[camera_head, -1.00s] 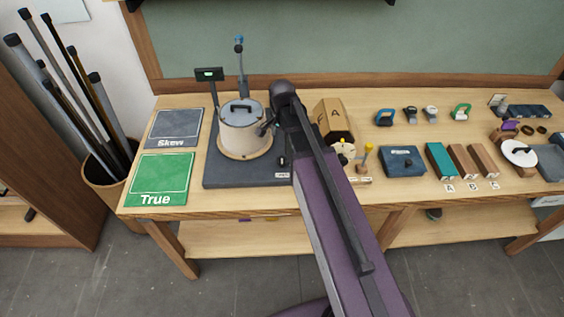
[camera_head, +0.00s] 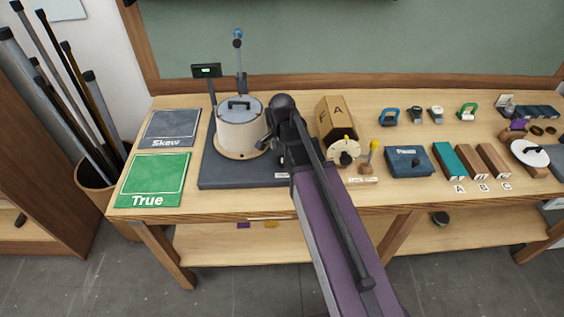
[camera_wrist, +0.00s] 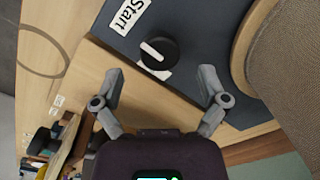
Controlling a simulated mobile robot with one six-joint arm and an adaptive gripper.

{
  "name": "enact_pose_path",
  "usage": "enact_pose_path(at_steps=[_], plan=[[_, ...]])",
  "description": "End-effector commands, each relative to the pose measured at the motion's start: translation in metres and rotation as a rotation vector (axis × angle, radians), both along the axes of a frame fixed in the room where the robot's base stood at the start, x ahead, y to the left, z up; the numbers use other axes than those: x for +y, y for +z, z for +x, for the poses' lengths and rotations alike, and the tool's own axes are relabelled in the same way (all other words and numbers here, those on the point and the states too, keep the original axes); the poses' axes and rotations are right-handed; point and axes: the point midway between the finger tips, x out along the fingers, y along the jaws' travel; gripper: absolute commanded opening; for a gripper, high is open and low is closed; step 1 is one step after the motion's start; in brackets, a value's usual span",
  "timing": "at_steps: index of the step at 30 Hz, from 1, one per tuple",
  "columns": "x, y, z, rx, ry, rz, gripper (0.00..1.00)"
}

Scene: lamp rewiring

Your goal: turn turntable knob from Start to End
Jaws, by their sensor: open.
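The turntable knob (camera_wrist: 158,53) is a black dial with a white pointer line, seen in the wrist view on the dark base plate (camera_wrist: 200,60). A white label reading "Start" (camera_wrist: 130,15) lies beside it, and the pointer slants toward the upper left. A second white patch by the knob is partly hidden. My gripper (camera_wrist: 165,88) is open, its two grey fingers apart and empty, with the knob ahead between them and not touched. In the head view the round turntable (camera_head: 240,151) carries a lidded pot (camera_head: 239,124); my arm covers part of the knob area.
A small display (camera_head: 206,70) and a post with a blue top (camera_head: 238,60) stand behind the pot. The green True mat (camera_head: 150,180) and grey Skew mat (camera_head: 171,128) lie left. A hexagonal wooden box (camera_head: 336,120) and a dial stand close to the arm's right.

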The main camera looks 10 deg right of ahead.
Motion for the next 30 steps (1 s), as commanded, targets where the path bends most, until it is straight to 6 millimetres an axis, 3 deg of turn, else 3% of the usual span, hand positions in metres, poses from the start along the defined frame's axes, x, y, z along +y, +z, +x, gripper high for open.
enact_pose_path(at_steps=[10, 26, 27, 30], plan=[[0.000, -0.025, 0.000, 0.000, 0.000, 0.000, 0.93], [0.000, -0.030, 0.000, 0.000, 0.000, 0.000, 0.93], [0.000, -0.030, 0.000, 0.000, 0.000, 0.000, 0.90], [0.000, -0.030, 0.000, 0.000, 0.000, 0.000, 0.60]])
